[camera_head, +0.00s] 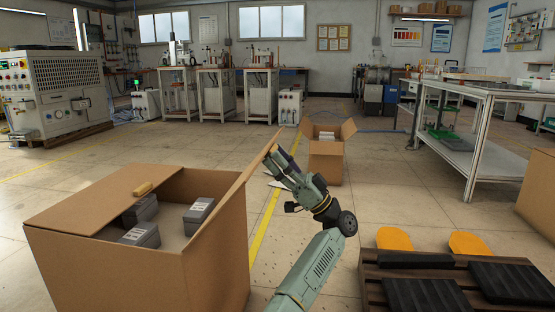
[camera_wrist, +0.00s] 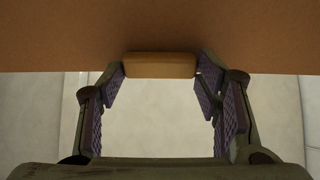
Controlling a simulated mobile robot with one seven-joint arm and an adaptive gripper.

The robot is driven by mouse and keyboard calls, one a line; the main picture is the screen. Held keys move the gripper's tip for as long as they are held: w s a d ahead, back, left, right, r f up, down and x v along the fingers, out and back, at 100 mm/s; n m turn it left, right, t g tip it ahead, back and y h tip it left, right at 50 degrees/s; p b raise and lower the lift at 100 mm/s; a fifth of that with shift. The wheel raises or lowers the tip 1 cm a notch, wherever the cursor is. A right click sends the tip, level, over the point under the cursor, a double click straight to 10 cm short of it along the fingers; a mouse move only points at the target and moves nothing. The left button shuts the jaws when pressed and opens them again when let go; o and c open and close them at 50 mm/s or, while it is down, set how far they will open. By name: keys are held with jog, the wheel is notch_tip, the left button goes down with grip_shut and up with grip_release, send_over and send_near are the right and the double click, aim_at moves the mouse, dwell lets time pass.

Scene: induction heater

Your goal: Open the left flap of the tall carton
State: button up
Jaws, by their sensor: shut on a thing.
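The tall carton (camera_head: 130,262) stands open at the front left in the head view, with grey boxes inside. Its left flap (camera_head: 98,204) slopes over the left part of the opening and has a small tan grip block (camera_head: 143,189) on its edge. Its right flap (camera_head: 229,193) stands raised, leaning out to the right. My gripper (camera_head: 275,157) is at the top edge of this right flap. In the wrist view my gripper (camera_wrist: 161,76) has its fingertips on the two ends of a tan grip block (camera_wrist: 160,65) at the flap's edge (camera_wrist: 160,30).
A pallet (camera_head: 375,285) with black slabs and orange pieces lies at the front right. A smaller open carton (camera_head: 326,161) stands on the floor behind my gripper. A metal workbench (camera_head: 480,150) is at the right. Floor between is clear.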

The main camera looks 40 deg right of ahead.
jog(key=shift+w+a+f, duration=0.2)
jog(key=shift+w+f, duration=0.1)
jog(key=shift+f, duration=0.05)
jog(key=o, duration=1.7)
jog(key=shift+r, duration=0.1)
jog(key=shift+s, duration=0.1)
jog(key=v, duration=1.2)
jog(key=shift+s+d, duration=0.1)
